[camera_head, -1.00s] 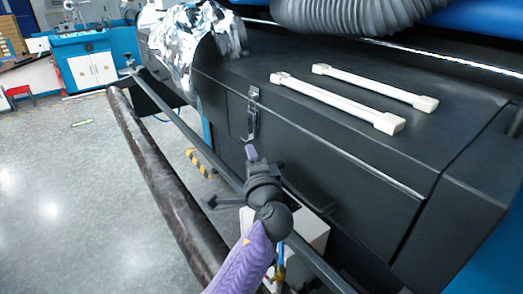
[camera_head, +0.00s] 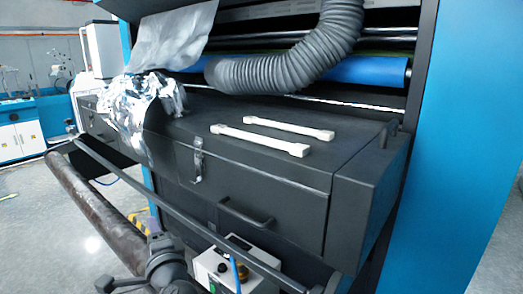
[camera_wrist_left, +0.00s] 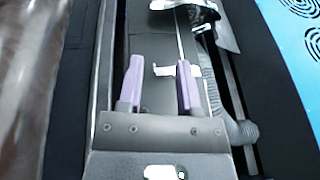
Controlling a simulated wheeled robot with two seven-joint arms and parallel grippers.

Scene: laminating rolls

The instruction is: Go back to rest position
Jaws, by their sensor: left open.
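My left gripper (camera_head: 157,243) shows at the bottom of the head view, dark with a purple finger, in front of the black machine and close to the long dark roll. In the left wrist view its two purple fingers (camera_wrist_left: 159,82) stand apart with nothing held between them. My right gripper is in neither view.
The black cabinet (camera_head: 258,183) has a latch, a handle and two white bars (camera_head: 262,138) on top. Crumpled silver film (camera_head: 143,108) hangs at its left end. A dark roll (camera_head: 88,208) and a rail (camera_head: 130,177) run along the front. A grey hose (camera_head: 290,68) hangs above. Floor at left is clear.

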